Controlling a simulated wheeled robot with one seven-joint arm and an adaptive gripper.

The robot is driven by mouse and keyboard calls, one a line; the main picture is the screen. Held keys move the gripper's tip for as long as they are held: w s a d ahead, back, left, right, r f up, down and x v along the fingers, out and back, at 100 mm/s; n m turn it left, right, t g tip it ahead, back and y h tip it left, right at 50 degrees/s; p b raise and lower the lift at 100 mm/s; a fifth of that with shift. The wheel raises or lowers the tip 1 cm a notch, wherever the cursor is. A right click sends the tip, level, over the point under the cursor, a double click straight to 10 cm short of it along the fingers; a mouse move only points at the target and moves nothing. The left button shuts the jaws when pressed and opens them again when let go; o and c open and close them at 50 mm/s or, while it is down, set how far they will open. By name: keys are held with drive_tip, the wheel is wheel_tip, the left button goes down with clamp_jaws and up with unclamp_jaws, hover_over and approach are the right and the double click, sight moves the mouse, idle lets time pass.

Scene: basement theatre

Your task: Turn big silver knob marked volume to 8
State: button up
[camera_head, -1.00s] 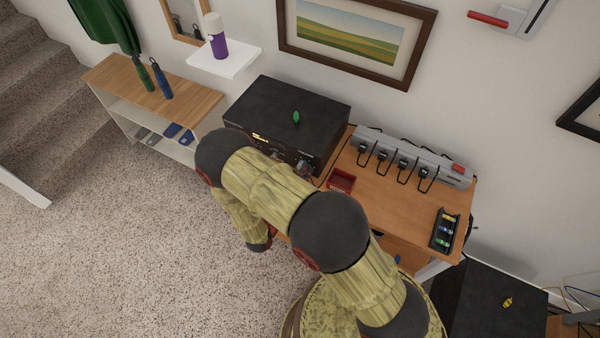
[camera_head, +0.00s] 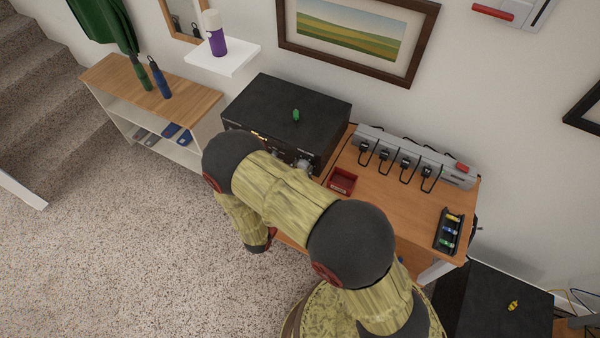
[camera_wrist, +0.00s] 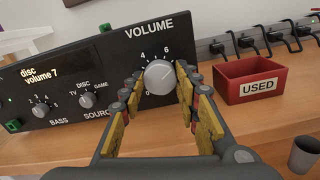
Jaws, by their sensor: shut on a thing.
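The big silver volume knob (camera_wrist: 160,77) is on the black front panel of the amplifier (camera_wrist: 75,75) in the wrist view, under the word VOLUME. Numbers such as 4 and 6 show above it; the marks at its right are hidden by a finger. The lit display (camera_wrist: 40,75) reads "disc volume 7". My gripper (camera_wrist: 160,84) is shut on the knob, one yellow-padded finger on each side. In the head view the amplifier (camera_head: 290,105) stands on the wooden desk, and my arm hides part of its front and my gripper.
Smaller bass (camera_wrist: 42,110) and source (camera_wrist: 87,101) knobs sit left of the volume knob. A red box marked USED (camera_wrist: 247,82) is close on the right. A power strip with several plugs (camera_head: 415,155) lies behind it. A grey cup (camera_wrist: 304,155) is at lower right.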

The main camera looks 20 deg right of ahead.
drive_tip(key=m+b, duration=0.1)
drive_tip(key=m, duration=0.3)
drive_tip(key=shift+f+m+b, duration=0.15)
drive_tip(key=shift+m+b, duration=0.25)
idle(0.4)
drive_tip(key=o, duration=1.2)
drive_tip(key=shift+c, duration=0.2)
drive_tip(key=shift+a, duration=0.1)
drive_tip(key=v, duration=1.2)
